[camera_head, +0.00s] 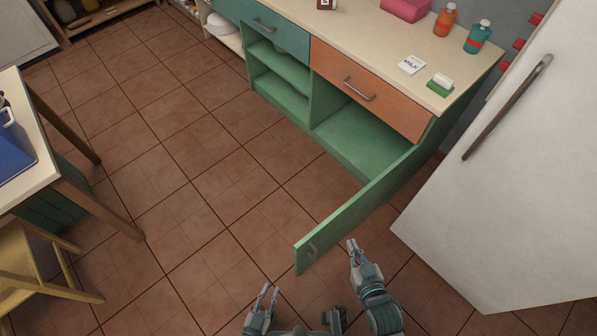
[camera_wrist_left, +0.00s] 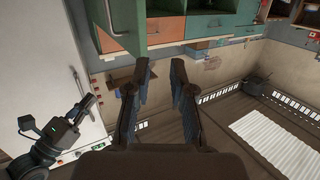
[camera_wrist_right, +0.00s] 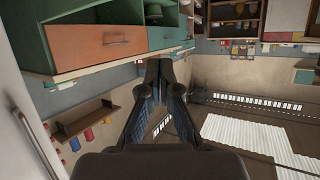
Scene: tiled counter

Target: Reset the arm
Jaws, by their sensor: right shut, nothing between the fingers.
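My left gripper (camera_head: 270,289) is low in the head view, over the tiled floor. In the left wrist view its two fingers (camera_wrist_left: 160,68) stand apart with nothing between them. My right gripper (camera_head: 351,246) is beside the free end of the open green cabinet door (camera_head: 350,215), a little to its right. In the right wrist view its fingertips (camera_wrist_right: 159,66) are together and empty. I cannot tell whether the right gripper touches the door.
The green cabinet (camera_head: 345,150) stands open below an orange drawer (camera_head: 370,88). A white fridge (camera_head: 510,210) is close on the right. A table (camera_head: 40,170) and yellow chair (camera_head: 45,265) stand left. The middle floor is clear.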

